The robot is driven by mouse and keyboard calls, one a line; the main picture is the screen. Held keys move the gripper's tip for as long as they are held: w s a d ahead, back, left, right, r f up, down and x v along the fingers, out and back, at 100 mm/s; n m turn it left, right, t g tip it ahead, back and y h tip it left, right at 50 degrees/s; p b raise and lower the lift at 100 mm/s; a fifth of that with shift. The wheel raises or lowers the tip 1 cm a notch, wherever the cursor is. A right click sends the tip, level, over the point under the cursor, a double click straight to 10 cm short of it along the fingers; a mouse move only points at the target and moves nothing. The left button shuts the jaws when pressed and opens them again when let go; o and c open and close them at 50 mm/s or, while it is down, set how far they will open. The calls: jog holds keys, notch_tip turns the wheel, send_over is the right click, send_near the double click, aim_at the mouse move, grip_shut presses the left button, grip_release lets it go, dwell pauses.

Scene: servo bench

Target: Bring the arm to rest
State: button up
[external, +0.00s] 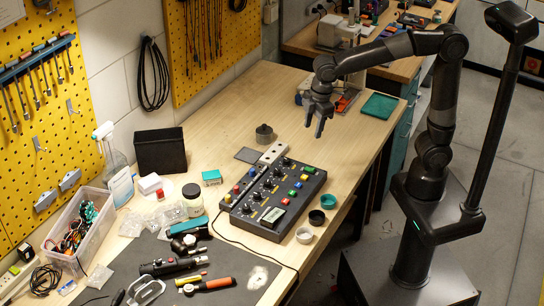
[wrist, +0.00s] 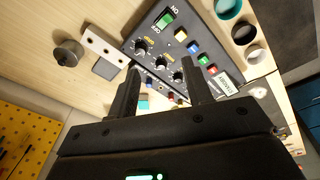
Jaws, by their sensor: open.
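My gripper (external: 319,118) hangs in the air above the wooden bench, beyond the far end of the black control panel (external: 262,222). Its fingers point down and stand apart, with nothing between them. In the wrist view the two dark fingers of my gripper (wrist: 164,92) are spread, and the control panel (wrist: 205,50) with its knobs, coloured buttons and green switch lies beyond them. My arm is bent at the elbow and reaches from the base at the right out over the bench.
The wooden bench (external: 225,108) is mostly clear near the gripper. A grey knob-topped cylinder (external: 264,134) and a teal mat (external: 380,106) lie nearby. Small round cups (external: 316,217) sit by the panel's right edge. Tools (external: 208,285) and a clear bin (external: 82,232) are at the front left.

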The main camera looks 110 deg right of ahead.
jog(key=s+a+m+t, duration=0.1)
jog(key=s+a, duration=0.3)
jog(key=s, duration=0.5)
jog(key=s+a+f+m+t, duration=0.1)
jog(key=s+a+t, duration=0.2)
jog(key=s, duration=0.7)
jog(key=shift+a+m, duration=0.4)
jog(key=shift+a, duration=0.05)
dwell(1.3)
